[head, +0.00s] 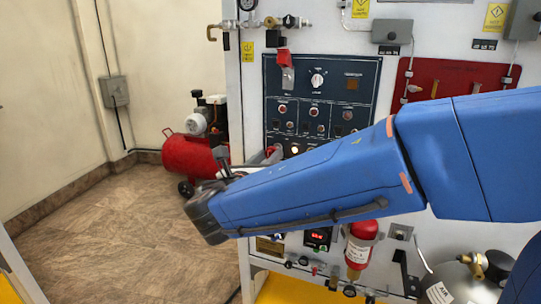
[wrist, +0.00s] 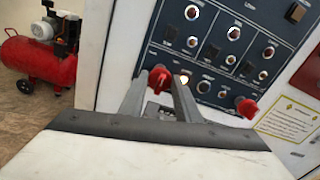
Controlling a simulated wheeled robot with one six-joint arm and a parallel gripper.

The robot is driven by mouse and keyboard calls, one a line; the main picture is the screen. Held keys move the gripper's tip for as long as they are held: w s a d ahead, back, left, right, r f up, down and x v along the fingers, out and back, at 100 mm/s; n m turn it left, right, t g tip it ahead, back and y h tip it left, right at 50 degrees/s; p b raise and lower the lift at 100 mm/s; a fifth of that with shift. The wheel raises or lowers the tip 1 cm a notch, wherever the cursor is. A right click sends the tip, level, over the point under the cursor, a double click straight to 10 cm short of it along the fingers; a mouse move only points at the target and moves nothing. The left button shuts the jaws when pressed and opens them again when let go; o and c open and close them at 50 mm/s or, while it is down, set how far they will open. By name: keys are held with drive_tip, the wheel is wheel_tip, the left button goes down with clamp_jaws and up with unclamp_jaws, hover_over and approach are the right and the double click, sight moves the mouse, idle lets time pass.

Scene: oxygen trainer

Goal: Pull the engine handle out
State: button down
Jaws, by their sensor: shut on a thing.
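A red handle (wrist: 160,78) sits at the lower left of the dark blue control panel (wrist: 205,52) in the wrist view. My gripper (wrist: 161,82) has one grey finger on each side of it and is shut on it. In the head view the fingertips of my gripper (head: 272,154) show at the panel's lower left edge, and a bit of red shows between them. The handle's base is hidden. A second red handle (wrist: 247,107) is on the same panel, further right in the wrist view, apart from the fingers.
My blue arm crosses the head view and covers the lower panel. A red compressor (head: 190,155) stands on the floor to the left. A red cylinder (head: 360,247) is on the trainer's front below my arm. The floor (head: 110,230) at left is clear.

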drive_tip(key=shift+s, duration=0.1)
drive_tip(key=c, duration=1.3)
unclamp_jaws()
drive_tip(key=shift+s+a, duration=0.1)
drive_tip(key=shift+c, duration=0.2)
drive_tip(key=v, duration=1.7)
drive_tip(key=shift+s, duration=0.2)
